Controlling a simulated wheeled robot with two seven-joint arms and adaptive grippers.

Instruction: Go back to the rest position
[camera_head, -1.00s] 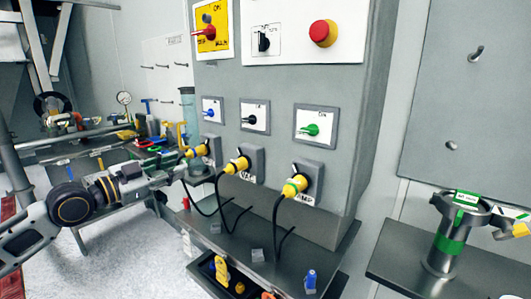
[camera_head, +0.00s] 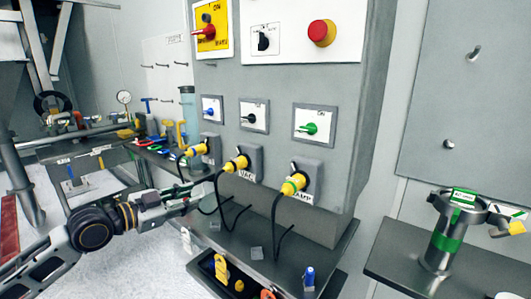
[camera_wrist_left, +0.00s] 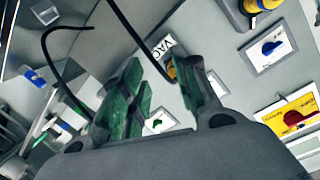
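My left gripper (camera_head: 200,188) is in front of the grey control cabinet (camera_head: 285,80), low and left of the plugs, beside a black cable. In the left wrist view its two green-padded fingers (camera_wrist_left: 160,95) stand apart, and nothing shows held between them. Three yellow plugs sit in cabinet sockets: left (camera_head: 197,150), middle (camera_head: 237,163) and right (camera_head: 294,184). The gripper appears clear of the plugs. My right gripper is not in view.
A dark shelf (camera_head: 320,255) under the sockets holds loose cables and small items. A steel pipe piece with green bands (camera_head: 447,245) stands on a right-hand ledge. A tool-covered bench is at the left. Floor (camera_head: 150,265) shows below my left arm.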

